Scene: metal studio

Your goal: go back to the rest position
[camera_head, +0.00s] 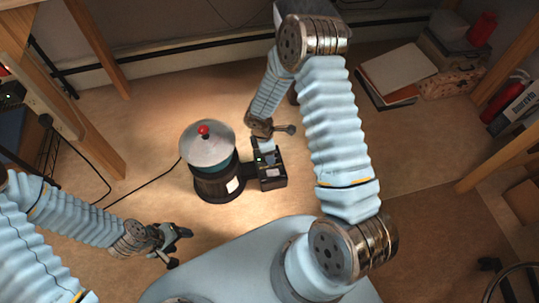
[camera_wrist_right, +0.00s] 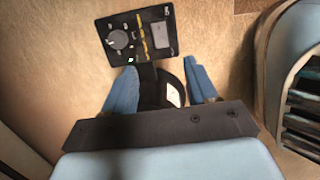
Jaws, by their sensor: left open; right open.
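My left gripper (camera_head: 172,243) is open and empty, low at the left in the head view, close to my own base. My right gripper (camera_head: 266,146) is by the black control box of a round machine in the head view. In the right wrist view its two blue fingers (camera_wrist_right: 160,88) stand apart, with a black part of the machine showing between and beyond them. Whether they touch it cannot be told. My right arm is bent, its elbow high at the top of the head view.
A round black machine with a metal lid (camera_head: 207,146) and red knob stands on the floor. Its control box (camera_head: 270,172) has a dial (camera_wrist_right: 118,39). A cable runs left. Books (camera_head: 397,72) lie at upper right; a wooden frame (camera_head: 97,148) stands left.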

